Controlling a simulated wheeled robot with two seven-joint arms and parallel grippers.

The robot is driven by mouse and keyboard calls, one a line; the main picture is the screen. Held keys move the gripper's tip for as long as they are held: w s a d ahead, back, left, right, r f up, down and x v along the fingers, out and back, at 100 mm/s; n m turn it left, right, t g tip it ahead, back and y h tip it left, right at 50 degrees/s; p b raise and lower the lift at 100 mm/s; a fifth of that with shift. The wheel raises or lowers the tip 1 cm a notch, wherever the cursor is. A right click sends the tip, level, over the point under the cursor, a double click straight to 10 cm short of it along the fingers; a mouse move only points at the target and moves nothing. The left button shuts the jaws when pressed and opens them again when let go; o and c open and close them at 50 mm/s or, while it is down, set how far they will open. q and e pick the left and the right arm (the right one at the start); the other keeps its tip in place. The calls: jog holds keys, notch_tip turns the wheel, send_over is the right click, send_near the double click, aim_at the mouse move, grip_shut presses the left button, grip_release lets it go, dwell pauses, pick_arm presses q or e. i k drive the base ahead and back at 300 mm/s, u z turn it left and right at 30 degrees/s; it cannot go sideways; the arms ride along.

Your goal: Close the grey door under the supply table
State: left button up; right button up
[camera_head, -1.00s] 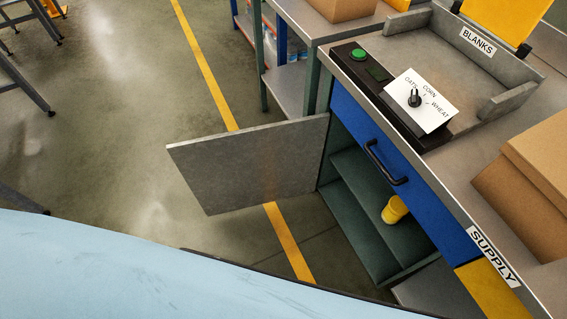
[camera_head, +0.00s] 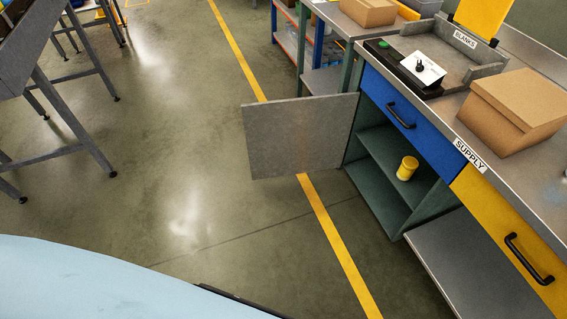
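The grey door (camera_head: 300,136) stands wide open under the supply table (camera_head: 447,119), left of the cabinet opening. It is hinged at the cabinet's left front edge and sticks out over the floor. The open green cabinet (camera_head: 378,190) has a shelf with a yellow cylindrical container (camera_head: 407,168) inside. Neither of my grippers is in view, and nothing touches the door.
A blue drawer (camera_head: 390,107) sits above the cabinet and a yellow drawer (camera_head: 505,238) to its right. A cardboard box (camera_head: 515,112) is on the table. Grey frame legs (camera_head: 75,130) stand at left. Floor (camera_head: 190,190) before the door is clear.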

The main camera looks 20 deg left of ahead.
aim_at(304, 135)
jog(key=k, duration=0.3)
jog(key=u, duration=1.55)
jog(key=i, duration=5)
jog(key=z, duration=4.15)
jog(key=i, duration=0.55)
jog(key=z, duration=0.05)
